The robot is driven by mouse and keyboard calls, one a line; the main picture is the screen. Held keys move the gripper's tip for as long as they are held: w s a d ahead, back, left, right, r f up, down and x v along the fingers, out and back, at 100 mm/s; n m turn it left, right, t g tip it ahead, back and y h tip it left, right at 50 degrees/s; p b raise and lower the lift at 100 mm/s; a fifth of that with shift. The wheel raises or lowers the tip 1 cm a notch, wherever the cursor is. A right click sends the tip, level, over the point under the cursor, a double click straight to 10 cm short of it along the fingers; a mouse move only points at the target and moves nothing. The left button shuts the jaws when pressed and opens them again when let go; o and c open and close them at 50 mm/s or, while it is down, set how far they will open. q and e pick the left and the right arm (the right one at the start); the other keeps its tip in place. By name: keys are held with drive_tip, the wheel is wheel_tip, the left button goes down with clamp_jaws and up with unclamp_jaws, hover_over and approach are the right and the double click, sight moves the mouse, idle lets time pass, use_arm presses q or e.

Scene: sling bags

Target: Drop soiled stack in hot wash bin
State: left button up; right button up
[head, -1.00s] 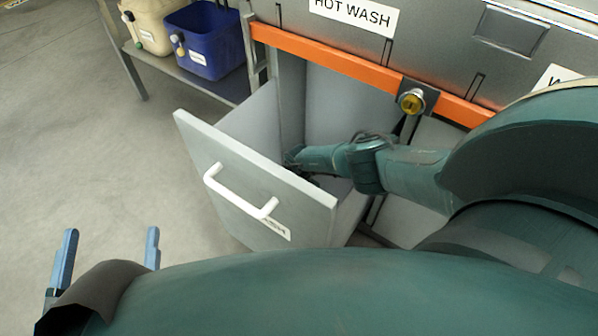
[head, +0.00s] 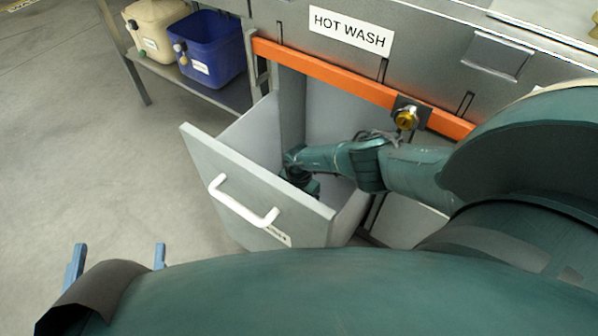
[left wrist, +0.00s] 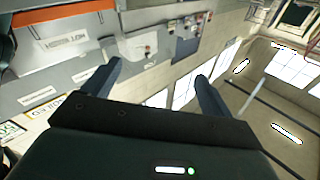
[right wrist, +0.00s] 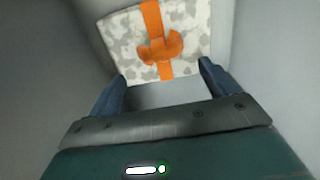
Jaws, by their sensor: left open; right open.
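The hot wash bin (head: 232,176) is a pale grey pull-out bin with a white handle, open below the HOT WASH label (head: 350,31). My right arm reaches down into it; the bin front hides the fingers in the head view. In the right wrist view, the soiled stack (right wrist: 122,42), mottled grey and white with an orange strap, lies between pale walls. My right gripper (right wrist: 162,73) is open, with the stack just beyond its fingertips and not gripped. My left gripper (head: 117,260) is open and empty at the lower left, outside the bin.
A blue tub (head: 212,50) and a cream container (head: 155,28) stand on a low shelf at the upper left. An orange rail (head: 330,71) with a brass knob (head: 406,118) runs above the bin. The floor (head: 80,170) at left is clear.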

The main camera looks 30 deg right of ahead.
use_arm(q)
drive_tip(key=shift+s+a+n+g+y+p, duration=0.15)
drive_tip(key=shift+a+n+g+y+p, duration=0.45)
drive_tip(key=shift+g+y+p, duration=0.65)
drive_tip(key=shift+s+a+n+g+y+p, duration=0.15)
drive_tip(key=shift+a+n+g+y+p, duration=0.55)
drive_tip(key=shift+p, duration=1)
use_arm(e)
wheel_tip(320, 180, up, 9)
use_arm(q)
drive_tip(key=shift+d+h, duration=0.25)
drive_tip(key=shift+d, duration=0.05)
use_arm(e)
drive_tip(key=shift+r, duration=0.15)
